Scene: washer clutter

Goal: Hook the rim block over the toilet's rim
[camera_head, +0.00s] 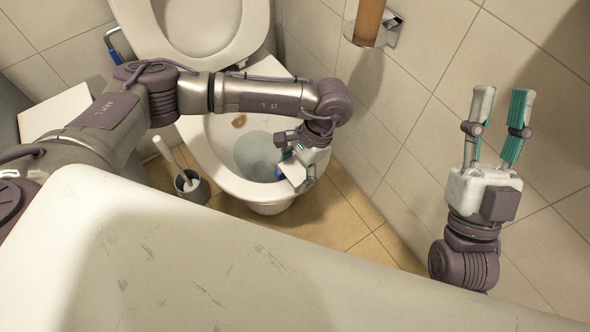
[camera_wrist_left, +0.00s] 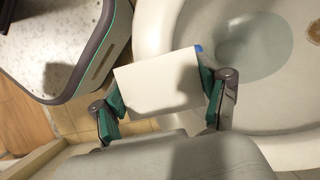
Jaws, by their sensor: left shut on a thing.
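The toilet (camera_head: 200,130) stands with its lid and seat raised, its bowl open; the bowl also shows in the wrist view (camera_wrist_left: 270,110). My left gripper (camera_head: 300,165) is at the bowl's near right rim, shut on the rim block. The rim block (camera_wrist_left: 158,82) shows as a white flat piece between the fingers, with a bit of blue at its bowl-side corner. In the head view its white part (camera_head: 292,171) lies at the rim and blue shows on the bowl side. Whether it touches the rim is unclear. My right gripper (camera_head: 497,125) is open and empty, raised at the right.
A toilet brush in a dark holder (camera_head: 192,187) stands on the floor left of the bowl. A pale, scratched surface (camera_head: 200,270) fills the foreground. A brown stain (camera_head: 239,120) marks the bowl.

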